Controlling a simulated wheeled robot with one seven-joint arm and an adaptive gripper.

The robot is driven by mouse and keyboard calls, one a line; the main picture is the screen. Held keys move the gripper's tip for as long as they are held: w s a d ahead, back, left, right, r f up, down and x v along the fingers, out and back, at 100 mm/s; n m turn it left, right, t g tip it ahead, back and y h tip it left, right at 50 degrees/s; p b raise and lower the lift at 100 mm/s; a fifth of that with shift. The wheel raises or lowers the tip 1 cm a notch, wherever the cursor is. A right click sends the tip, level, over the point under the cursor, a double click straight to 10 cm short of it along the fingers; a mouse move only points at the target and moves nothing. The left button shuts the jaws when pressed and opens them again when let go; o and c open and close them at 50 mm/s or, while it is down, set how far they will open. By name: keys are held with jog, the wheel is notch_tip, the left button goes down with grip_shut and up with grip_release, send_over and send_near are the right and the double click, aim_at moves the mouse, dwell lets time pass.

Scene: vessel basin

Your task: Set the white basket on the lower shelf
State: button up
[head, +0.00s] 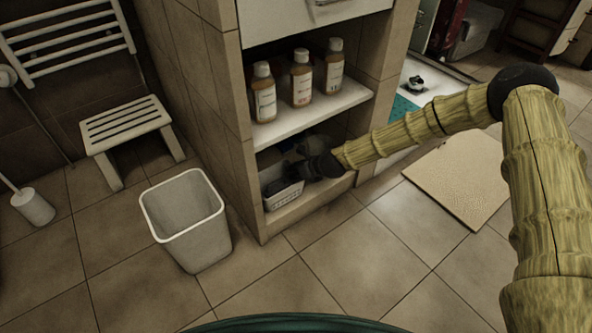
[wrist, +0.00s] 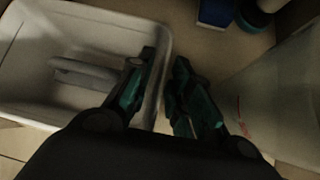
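The white basket (head: 283,188) is a small open box on the lower shelf (head: 300,205) of the tiled niche, at the left side. My gripper (head: 318,168) is beside its right end in the head view. In the wrist view, my gripper (wrist: 167,75) has one finger inside the basket (wrist: 60,50) and one outside. The fingers are close together with the basket's wall between them, and look shut on it. The basket looks level; its underside is hidden, so I cannot tell whether it rests fully on the shelf.
Several dark and blue items (wrist: 215,12) lie behind the basket. A pale panel (wrist: 280,100) is close on the gripper's right. Three bottles (head: 301,78) stand on the upper shelf (head: 310,112) above. A white bin (head: 188,225) and stool (head: 125,125) stand left; a mat (head: 460,180) lies right.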

jog(key=shift+r, duration=0.15)
jog(key=shift+d+r, duration=0.1)
jog(key=shift+r, duration=0.1)
jog(key=p+v, duration=0.5)
jog(key=v, duration=0.6)
jog(key=shift+s+r, duration=0.2)
jog(key=shift+s, duration=0.1)
